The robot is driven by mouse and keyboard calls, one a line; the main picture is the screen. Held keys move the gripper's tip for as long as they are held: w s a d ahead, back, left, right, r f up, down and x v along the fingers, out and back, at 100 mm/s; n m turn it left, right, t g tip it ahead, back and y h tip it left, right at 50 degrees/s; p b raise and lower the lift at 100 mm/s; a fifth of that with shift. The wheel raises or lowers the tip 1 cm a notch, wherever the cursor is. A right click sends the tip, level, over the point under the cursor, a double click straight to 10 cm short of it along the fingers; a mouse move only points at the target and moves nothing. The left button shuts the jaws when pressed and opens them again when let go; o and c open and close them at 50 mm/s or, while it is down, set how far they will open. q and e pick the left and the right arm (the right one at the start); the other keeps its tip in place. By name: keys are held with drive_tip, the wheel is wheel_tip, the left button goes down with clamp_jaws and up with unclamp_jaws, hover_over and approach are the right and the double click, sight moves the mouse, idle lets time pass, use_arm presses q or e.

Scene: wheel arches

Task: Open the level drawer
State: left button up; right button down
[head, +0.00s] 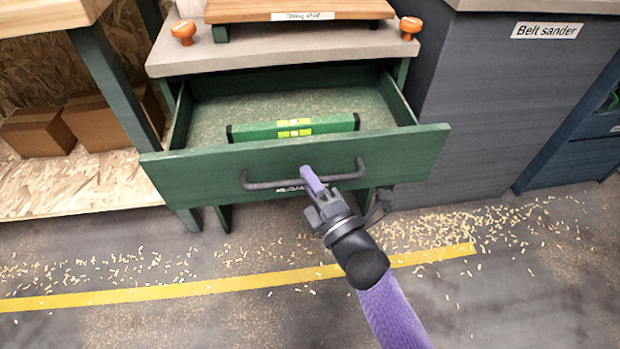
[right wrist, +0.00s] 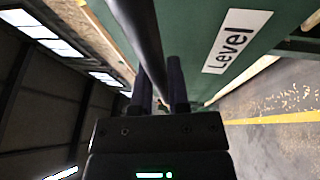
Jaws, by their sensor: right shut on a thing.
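The green level drawer (head: 210,170) is pulled well out from under the bench top in the head view. A green spirit level (head: 265,131) with yellow-green vials lies inside it. The drawer's dark bar handle (head: 258,186) runs across its front. My right gripper (head: 312,182) is shut on the handle near its middle. In the right wrist view the handle (right wrist: 140,35) runs down to between the fingers (right wrist: 162,85), beside a white "Level" label (right wrist: 236,40) on the drawer front. My left gripper is not in view.
Above the drawer is a bench top (head: 260,55) with orange knobs (head: 183,31) and a wooden board (head: 300,9). A dark cabinet (head: 490,110) labelled "Belt sander" stands right. Cardboard boxes (head: 38,132) sit on a left shelf. The floor in front is open, with wood chips and a yellow line (head: 180,289).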

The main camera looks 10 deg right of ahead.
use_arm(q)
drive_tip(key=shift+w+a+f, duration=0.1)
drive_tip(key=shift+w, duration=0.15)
use_arm(e)
drive_tip(key=shift+s, duration=0.1)
drive_tip(key=c, duration=0.6)
unclamp_jaws()
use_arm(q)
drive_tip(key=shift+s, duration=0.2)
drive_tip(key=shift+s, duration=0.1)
use_arm(e)
drive_tip(key=shift+s+d, duration=0.1)
drive_tip(key=shift+s, duration=0.05)
use_arm(q)
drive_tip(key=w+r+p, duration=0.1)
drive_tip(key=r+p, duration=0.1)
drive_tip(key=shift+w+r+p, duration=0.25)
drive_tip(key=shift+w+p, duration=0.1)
drive_tip(key=shift+p, duration=0.05)
use_arm(e)
drive_tip(key=v, duration=0.9)
drive_tip(key=shift+s+f, duration=0.15)
drive_tip(key=shift+s, duration=0.1)
